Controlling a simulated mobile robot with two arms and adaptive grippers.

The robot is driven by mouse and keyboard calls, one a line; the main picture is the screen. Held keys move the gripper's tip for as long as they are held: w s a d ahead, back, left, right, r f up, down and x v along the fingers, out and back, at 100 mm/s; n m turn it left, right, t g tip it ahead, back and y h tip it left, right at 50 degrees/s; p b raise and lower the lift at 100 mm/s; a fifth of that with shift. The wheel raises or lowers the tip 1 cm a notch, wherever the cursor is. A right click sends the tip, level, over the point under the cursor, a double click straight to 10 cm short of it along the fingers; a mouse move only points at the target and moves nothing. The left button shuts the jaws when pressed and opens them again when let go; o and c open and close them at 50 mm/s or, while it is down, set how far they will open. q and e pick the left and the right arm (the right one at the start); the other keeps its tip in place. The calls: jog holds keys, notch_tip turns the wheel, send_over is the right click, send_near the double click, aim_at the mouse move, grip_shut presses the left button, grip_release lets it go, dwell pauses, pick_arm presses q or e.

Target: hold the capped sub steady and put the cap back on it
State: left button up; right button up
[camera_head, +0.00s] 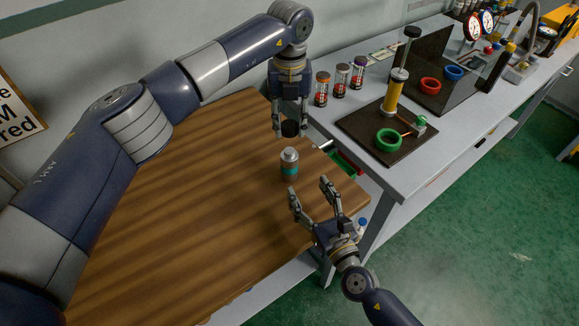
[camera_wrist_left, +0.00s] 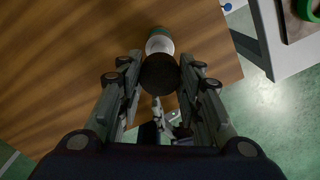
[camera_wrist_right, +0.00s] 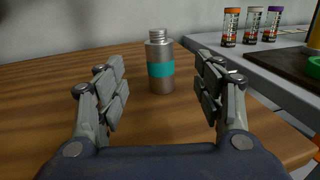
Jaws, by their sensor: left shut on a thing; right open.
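The sub (camera_head: 289,165) is a small grey metal cylinder with a teal band and a narrower bare top. It stands upright on the wooden table and shows in the right wrist view (camera_wrist_right: 160,65). My left gripper (camera_head: 290,125) is shut on the dark round cap (camera_head: 290,128) and holds it above the sub, apart from it. In the left wrist view the cap (camera_wrist_left: 159,74) covers part of the sub (camera_wrist_left: 159,42). My right gripper (camera_head: 308,198) is open and empty at the near side of the sub. In the right wrist view the sub stands beyond and between the fingers.
The wooden table (camera_head: 180,215) is clear to the left. A grey bench (camera_head: 400,185) adjoins on the right, with several small capped jars (camera_head: 341,80) and a dark board (camera_head: 365,135) bearing a green ring (camera_head: 389,140) and a yellow post (camera_head: 393,97).

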jog(key=shift+a+f, duration=0.1)
jog(key=shift+a, duration=0.05)
jog(key=shift+w, duration=0.2)
jog(key=x, duration=1.1)
jog(key=shift+w+a, duration=0.15)
jog(key=shift+w, duration=0.15)
jog(key=shift+c, duration=0.2)
grip_shut()
pick_arm(q)
send_over(290, 150)
jog(key=shift+f, duration=2.45)
jog(key=shift+a+f, duration=0.1)
jog(key=shift+f, duration=0.8)
